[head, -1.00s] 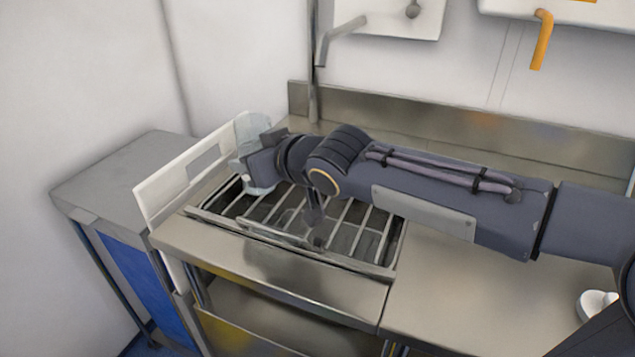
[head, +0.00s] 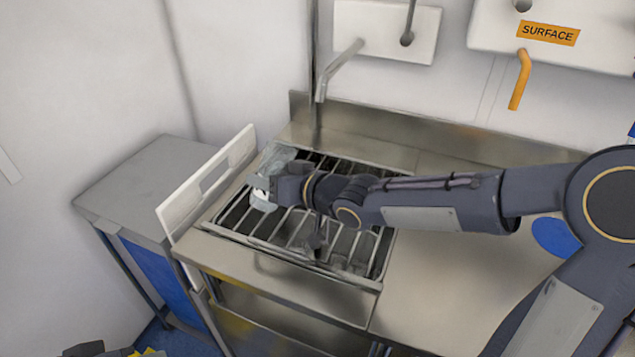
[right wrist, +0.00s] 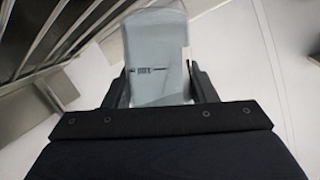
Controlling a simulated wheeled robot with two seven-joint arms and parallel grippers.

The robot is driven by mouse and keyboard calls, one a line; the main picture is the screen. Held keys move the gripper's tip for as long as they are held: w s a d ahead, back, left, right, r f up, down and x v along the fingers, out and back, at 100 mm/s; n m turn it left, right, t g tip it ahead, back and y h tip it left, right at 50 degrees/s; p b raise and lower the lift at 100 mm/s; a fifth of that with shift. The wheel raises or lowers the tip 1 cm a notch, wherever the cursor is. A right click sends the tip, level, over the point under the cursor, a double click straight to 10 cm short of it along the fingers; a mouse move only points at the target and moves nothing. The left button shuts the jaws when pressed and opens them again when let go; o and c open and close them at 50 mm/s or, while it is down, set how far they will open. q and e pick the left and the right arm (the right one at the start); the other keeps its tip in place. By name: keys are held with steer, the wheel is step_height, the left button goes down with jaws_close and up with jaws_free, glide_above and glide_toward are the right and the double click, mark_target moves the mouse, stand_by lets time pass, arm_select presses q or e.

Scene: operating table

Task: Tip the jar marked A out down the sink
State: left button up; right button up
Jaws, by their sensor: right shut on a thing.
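My right gripper (head: 268,188) is shut on a pale, see-through jar (head: 276,158) over the left part of the sink (head: 384,262). The jar looks tipped over above the sink's grate, and the gripper hides part of it. In the right wrist view the jar (right wrist: 158,45) sits between the fingers of the gripper (right wrist: 160,88). It has small dark print on its side, too small to read, so I cannot make out an A. I cannot see any contents or flow. My left gripper is not in view.
A white upright panel (head: 178,212) with a slot borders the sink's left side. A grey tap (head: 340,70) hangs over the back. Bare steel counter (head: 440,280) lies to the right. A lower grey cabinet top (head: 140,178) stands at left.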

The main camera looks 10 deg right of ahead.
steer(key=shift+w+d+r+m+p, duration=0.1)
steer(key=shift+d+r+m+p, duration=0.15)
steer(key=shift+r+m+p, duration=0.35)
steer(key=shift+d+f+y, duration=0.15)
steer(key=shift+f+y, duration=0.25)
steer(key=shift+w+d+f+m+p, duration=0.1)
steer(key=shift+d+f+m+p, duration=0.15)
steer(key=shift+p, duration=0.25)
steer(key=shift+r+m+y, duration=0.15)
steer(key=shift+m+y, duration=0.1)
steer(key=shift+y, duration=0.05)
arm_select(q)
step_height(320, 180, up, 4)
steer(key=shift+p, duration=0.35)
arm_select(e)
steer(key=shift+r, duration=0.15)
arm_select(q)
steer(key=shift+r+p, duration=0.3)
arm_select(e)
steer(key=shift+r+m+t+y, duration=0.25)
steer(key=shift+m+t+y, duration=0.05)
steer(key=shift+m, duration=0.3)
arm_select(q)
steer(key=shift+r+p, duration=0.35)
arm_select(e)
steer(key=shift+a+r+m+y, duration=0.15)
steer(key=shift+r+m+y, duration=0.15)
steer(key=shift+r+m, duration=0.35)
